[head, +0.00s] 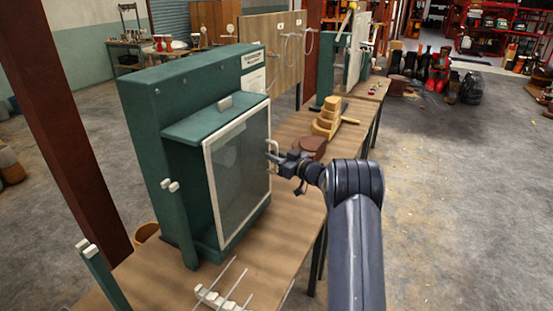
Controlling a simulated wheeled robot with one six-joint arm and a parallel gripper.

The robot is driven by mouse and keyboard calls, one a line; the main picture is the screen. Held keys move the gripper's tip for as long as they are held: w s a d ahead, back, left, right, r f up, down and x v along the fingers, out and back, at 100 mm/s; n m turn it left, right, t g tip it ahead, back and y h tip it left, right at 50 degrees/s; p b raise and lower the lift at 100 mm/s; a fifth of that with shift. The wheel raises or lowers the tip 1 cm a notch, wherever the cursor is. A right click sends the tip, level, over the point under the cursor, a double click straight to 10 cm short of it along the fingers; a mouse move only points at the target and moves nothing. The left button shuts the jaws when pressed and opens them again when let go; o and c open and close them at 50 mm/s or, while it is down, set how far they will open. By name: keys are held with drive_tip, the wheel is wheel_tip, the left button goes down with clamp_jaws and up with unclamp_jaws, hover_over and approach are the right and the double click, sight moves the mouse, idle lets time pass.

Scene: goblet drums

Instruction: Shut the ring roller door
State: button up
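The ring roller is a tall green machine (150,140) on a wooden bench. Its door (240,165) is a see-through panel in a pale frame, upright at the machine's front under a green hood. I cannot tell for sure how wide any gap is between the door and the body. A pale loop handle (273,148) stands out from the door's right edge. My gripper (274,158) is right at this handle, its fingertips overlapping it in the picture. The fingers are small and dark, so I cannot tell whether they are closed on the handle.
The wooden bench (290,222) carries a brown round block (312,146) and a stepped wooden piece (328,120) behind my gripper. A rack with thin rods (222,297) lies at the front. A rust-red post (65,120) stands at left. Open concrete floor lies to the right.

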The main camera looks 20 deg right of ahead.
drive_tip(key=shift+o, duration=1.1)
drive_tip(key=shift+f, duration=0.15)
drive_tip(key=shift+s+d+f, duration=0.1)
drive_tip(key=shift+s+d, duration=0.2)
drive_tip(key=shift+s, duration=0.05)
drive_tip(key=b+v, duration=0.2)
drive_tip(key=v, duration=0.8)
